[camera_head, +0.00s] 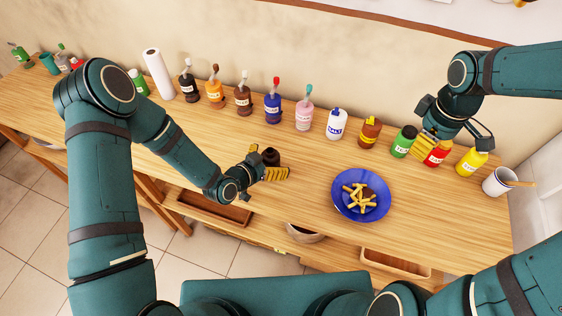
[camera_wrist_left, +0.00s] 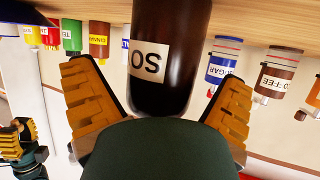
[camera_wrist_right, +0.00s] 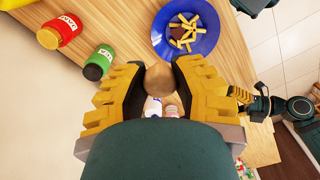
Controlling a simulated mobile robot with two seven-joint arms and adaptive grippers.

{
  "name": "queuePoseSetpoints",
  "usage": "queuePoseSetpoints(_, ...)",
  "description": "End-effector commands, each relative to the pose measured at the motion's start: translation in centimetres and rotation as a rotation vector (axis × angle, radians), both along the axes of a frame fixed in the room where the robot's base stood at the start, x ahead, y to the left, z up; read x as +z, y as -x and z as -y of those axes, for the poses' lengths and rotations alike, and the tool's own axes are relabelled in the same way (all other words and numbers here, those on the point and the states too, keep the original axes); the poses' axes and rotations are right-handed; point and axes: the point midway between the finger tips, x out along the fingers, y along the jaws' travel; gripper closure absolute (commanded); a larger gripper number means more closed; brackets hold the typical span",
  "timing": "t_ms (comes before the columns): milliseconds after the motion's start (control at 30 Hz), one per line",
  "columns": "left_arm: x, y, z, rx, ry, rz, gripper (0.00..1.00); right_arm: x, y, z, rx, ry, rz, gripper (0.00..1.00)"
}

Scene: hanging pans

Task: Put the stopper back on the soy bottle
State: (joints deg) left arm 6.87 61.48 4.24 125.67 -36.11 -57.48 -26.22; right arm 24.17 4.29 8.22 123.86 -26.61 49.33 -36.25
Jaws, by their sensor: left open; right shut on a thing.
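The dark brown soy bottle (camera_head: 271,157) stands on the wooden table, partly hidden by my left gripper (camera_head: 268,174). In the left wrist view the bottle (camera_wrist_left: 170,85) appears upside down, its white label reading "SO", between the spread yellow fingers of my left gripper (camera_wrist_left: 157,100). That gripper is open, with gaps beside the bottle. My right gripper (camera_head: 424,147) is over the right side of the table, near the green and red bottles. In the right wrist view it is shut on a round brown stopper (camera_wrist_right: 159,77). The stopper is hidden in the head view.
A blue plate of fries (camera_head: 343,207) lies right of centre. Along the back stand several bottles, including a green one (camera_head: 403,143), a yellow one (camera_head: 470,162) and a blue one (camera_head: 273,108). A white cup (camera_head: 495,182) stands far right. Table between soy bottle and plate is clear.

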Motion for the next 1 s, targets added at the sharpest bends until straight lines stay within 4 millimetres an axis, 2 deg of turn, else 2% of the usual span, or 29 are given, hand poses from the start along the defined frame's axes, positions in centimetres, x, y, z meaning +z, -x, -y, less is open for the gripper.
queuePoseSetpoints(167,0.0,0.0,0.0,0.000,0.000,0.000,0.02,0.0,0.0,0.0,0.000,0.000,0.000,0.84)
queuePoseSetpoints(267,0.0,0.0,0.0,0.000,0.000,0.000,0.34,0.0,0.0,0.0,0.000,0.000,0.000,0.84)
queuePoseSetpoints(300,0.0,0.0,0.0,0.000,0.000,0.000,0.48,0.0,0.0,0.0,0.000,0.000,0.000,0.84)
queuePoseSetpoints(400,0.0,0.0,0.0,0.000,0.000,0.000,0.80,0.0,0.0,0.0,0.000,0.000,0.000,0.84)
queuePoseSetpoints(767,0.1,0.0,0.0,0.001,0.000,0.002,0.81,0.0,0.0,0.0,0.000,0.000,0.000,0.84)
queuePoseSetpoints(1000,1.6,-0.1,0.0,0.000,0.001,0.004,0.81,-0.1,0.0,0.0,0.000,0.000,0.000,0.84)
